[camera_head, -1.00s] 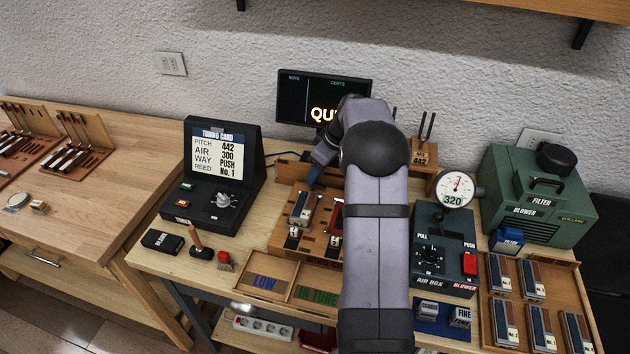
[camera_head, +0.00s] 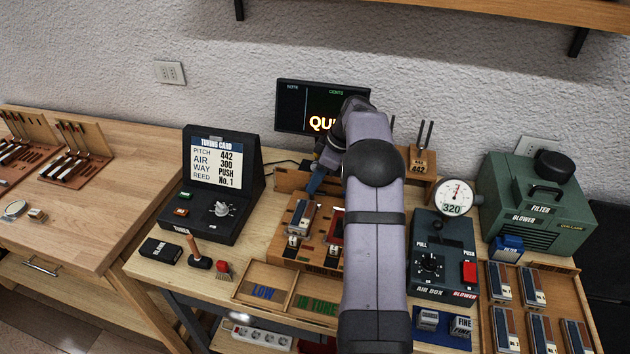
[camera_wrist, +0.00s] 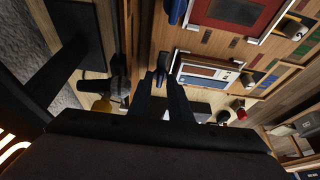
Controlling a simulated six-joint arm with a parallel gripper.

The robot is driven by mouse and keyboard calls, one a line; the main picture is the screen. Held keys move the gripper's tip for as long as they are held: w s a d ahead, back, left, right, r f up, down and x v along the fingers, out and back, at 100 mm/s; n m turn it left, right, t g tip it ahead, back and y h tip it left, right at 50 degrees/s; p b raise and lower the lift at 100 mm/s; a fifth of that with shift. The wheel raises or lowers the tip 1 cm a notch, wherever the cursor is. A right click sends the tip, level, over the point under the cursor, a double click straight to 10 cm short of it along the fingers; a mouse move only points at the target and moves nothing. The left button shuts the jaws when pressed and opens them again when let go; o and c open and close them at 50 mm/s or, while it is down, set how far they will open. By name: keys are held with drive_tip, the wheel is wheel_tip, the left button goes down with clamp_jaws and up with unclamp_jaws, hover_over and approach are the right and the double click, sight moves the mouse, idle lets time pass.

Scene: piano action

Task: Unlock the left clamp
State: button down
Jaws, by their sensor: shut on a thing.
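The wooden reed bench (camera_head: 274,245) stands mid-table, partly hidden by my arm. On its left station sits a reed block (camera_head: 300,216) with blue and grey parts, which also shows in the wrist view (camera_wrist: 205,72). The left clamp's blue lever (camera_wrist: 162,61) is behind that block. My gripper (camera_wrist: 161,75) is shut on this lever, with its dark fingers on either side of it. In the head view my gripper (camera_head: 319,172) is small and partly hidden. The right clamp's blue lever (camera_wrist: 177,11) is beside the red block (camera_wrist: 237,12). I cannot tell if the left clamp is locked.
A tuning card box (camera_head: 218,195) stands left, and an air box (camera_head: 432,250) with a gauge (camera_head: 452,198) right. A tuning fork stand (camera_head: 421,160) and a dark screen (camera_head: 296,105) are behind. A sorting tray (camera_head: 240,290) lies in front.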

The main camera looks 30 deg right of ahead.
sight(325, 193)
drive_tip(key=c, duration=1.7)
unclamp_jaws()
drive_tip(key=shift+f, duration=0.1)
drive_tip(key=shift+s+d+r, duration=0.15)
drive_tip(key=shift+d+r, duration=0.05)
drive_tip(key=shift+r, duration=0.5)
drive_tip(key=shift+b+v, duration=0.75)
drive_tip(key=shift+v, duration=2.2)
